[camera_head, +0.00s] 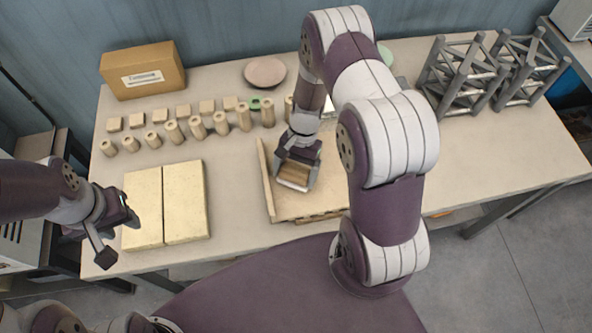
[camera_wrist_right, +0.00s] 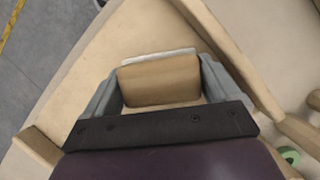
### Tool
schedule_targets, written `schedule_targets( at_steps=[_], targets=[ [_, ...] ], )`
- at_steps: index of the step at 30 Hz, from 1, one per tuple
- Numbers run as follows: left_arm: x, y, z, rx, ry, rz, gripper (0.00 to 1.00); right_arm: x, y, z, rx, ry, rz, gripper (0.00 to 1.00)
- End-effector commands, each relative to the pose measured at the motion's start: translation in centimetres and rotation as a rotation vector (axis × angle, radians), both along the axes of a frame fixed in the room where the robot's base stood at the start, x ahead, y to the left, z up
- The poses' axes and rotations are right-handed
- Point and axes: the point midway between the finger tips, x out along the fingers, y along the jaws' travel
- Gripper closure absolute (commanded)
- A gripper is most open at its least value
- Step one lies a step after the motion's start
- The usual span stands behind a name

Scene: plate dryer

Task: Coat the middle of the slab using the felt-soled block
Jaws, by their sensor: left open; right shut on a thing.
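The felt-soled block (camera_head: 295,173) is a small wooden block with a pale sole along its edge. My right gripper (camera_head: 298,168) is shut on it, with one finger on each side. In the right wrist view the block (camera_wrist_right: 160,82) sits between the grey fingers, its whitish sole (camera_wrist_right: 158,57) showing at the far edge. The slab (camera_head: 312,204) is a tan board under the block, with a raised strip along its left side. I cannot tell whether the sole touches it. My arm hides much of the slab's right part. My left gripper (camera_head: 115,232) is open and empty, left of two pale yellow slabs.
Two yellow slabs (camera_head: 186,201) lie side by side on the table. Several wooden cylinders and blocks (camera_head: 198,127) stand in rows behind them. A cardboard box (camera_head: 142,72), a pinkish plate (camera_head: 265,71) and grey metal racks (camera_head: 483,72) stand at the back.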

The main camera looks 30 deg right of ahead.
Motion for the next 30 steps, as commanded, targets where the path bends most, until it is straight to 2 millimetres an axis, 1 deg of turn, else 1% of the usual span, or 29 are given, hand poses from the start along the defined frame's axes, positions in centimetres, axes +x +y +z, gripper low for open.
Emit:
schedule_targets(
  at_steps=[1, 19, 23, 30],
  targets=[
    [0.0, 0.0, 1.0, 0.0, -0.001, 0.0, 0.57, 0.1, 0.0, 0.7, 0.0, -0.001, 0.0, 0.59],
    [0.0, 0.0, 5.6, 0.0, -0.001, 0.0, 0.57, 0.5, -0.2, 6.2, 0.001, -0.001, 0.005, 0.59],
    [0.0, 0.0, 6.1, 0.0, -0.001, 0.0, 0.57, 0.6, -0.2, 6.8, 0.0, 0.0, 0.006, 0.59],
    [0.0, 0.0, 6.0, 0.0, -0.001, 0.0, 0.57, 0.6, -0.2, 6.8, 0.0, 0.0, 0.006, 0.59]
  ],
)
